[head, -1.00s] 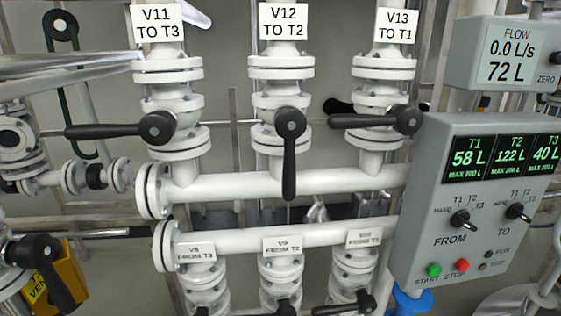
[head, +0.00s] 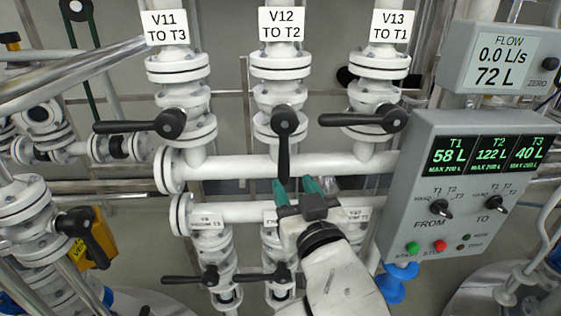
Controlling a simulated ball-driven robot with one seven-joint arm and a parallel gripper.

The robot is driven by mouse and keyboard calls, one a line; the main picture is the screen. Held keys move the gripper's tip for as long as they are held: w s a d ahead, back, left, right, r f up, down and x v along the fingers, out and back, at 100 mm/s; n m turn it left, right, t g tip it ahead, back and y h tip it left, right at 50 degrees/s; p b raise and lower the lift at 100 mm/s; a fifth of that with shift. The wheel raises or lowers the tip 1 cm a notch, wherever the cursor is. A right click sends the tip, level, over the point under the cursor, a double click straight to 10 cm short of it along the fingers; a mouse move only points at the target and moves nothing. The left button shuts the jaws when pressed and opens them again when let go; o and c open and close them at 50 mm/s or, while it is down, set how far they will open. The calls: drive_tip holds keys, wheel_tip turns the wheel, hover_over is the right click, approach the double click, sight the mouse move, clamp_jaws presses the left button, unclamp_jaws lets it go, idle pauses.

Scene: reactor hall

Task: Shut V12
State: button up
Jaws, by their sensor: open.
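The valve V12 (head: 279,96) is in the middle of the head view, under a white label (head: 282,25) reading "V12 TO T2". Its black lever (head: 284,150) points straight down, in line with the vertical pipe. My gripper (head: 297,183) is just below the lever's lower end, with its two green-tipped fingers pointing up and apart. It is open and holds nothing. I cannot tell whether a finger touches the lever tip. My gripper and arm hide part of the lower pipe and the label under V12.
V11's lever (head: 140,126) and V13's lever (head: 357,119) lie horizontal on either side. A grey control panel (head: 461,185) stands at the right, with a flow meter (head: 502,56) above it reading 0.0 L/s, 72 L. Lower valves with black levers sit beneath the horizontal pipes.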

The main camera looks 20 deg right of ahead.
sight(285, 170)
drive_tip(key=w, duration=0.2)
drive_tip(key=w+p, duration=0.1)
drive_tip(key=w, duration=0.2)
drive_tip(key=w+d, duration=0.1)
drive_tip(key=w, duration=0.1)
drive_tip(key=shift+w, duration=0.4)
clamp_jaws()
